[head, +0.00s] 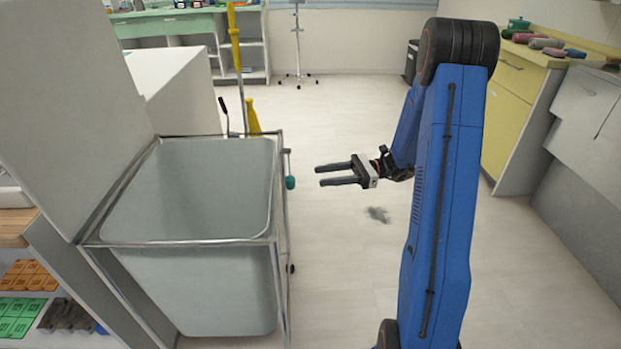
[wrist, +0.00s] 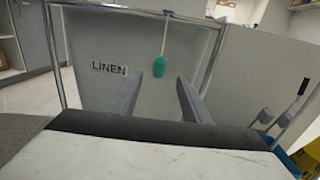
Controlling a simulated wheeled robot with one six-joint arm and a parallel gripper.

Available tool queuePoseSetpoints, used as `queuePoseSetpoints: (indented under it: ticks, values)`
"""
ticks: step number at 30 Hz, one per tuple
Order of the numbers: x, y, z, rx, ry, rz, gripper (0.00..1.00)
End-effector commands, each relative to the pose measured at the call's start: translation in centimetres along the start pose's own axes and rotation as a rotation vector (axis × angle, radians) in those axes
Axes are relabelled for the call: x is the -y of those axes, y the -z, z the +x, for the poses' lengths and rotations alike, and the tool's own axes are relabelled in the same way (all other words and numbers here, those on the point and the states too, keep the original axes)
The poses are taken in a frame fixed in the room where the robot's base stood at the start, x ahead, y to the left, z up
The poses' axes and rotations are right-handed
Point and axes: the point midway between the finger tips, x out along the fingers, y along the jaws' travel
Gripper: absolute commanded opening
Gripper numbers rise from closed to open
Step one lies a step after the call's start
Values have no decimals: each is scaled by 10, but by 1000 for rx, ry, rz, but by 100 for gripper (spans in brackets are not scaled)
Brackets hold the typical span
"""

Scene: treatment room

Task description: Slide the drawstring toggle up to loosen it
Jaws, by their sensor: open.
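The teal drawstring toggle (head: 290,183) hangs at the right side of the grey linen cart, near its metal frame. In the wrist view the toggle (wrist: 159,67) hangs on a pale cord (wrist: 166,32) in front of the panel marked LINEN. My gripper (head: 318,176) is open and empty, to the right of the toggle and apart from it, pointing left toward the cart. In the wrist view its two fingers (wrist: 156,92) reach toward the panel, and the toggle shows between them, above and beyond the tips.
The linen cart (head: 272,240) has a metal frame and an open top. A yellow-handled mop (head: 235,40) stands behind it. A yellow cabinet (head: 515,112) stands at the right.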

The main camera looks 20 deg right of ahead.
Motion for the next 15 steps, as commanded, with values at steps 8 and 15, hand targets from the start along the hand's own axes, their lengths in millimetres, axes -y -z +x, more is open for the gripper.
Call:
queuePoseSetpoints:
  ticks: [8, 15]
  values:
    - [0, 0, -44, 1, 2, 0, 43]
    - [0, 0, -56, 1, 0, 0, 43]
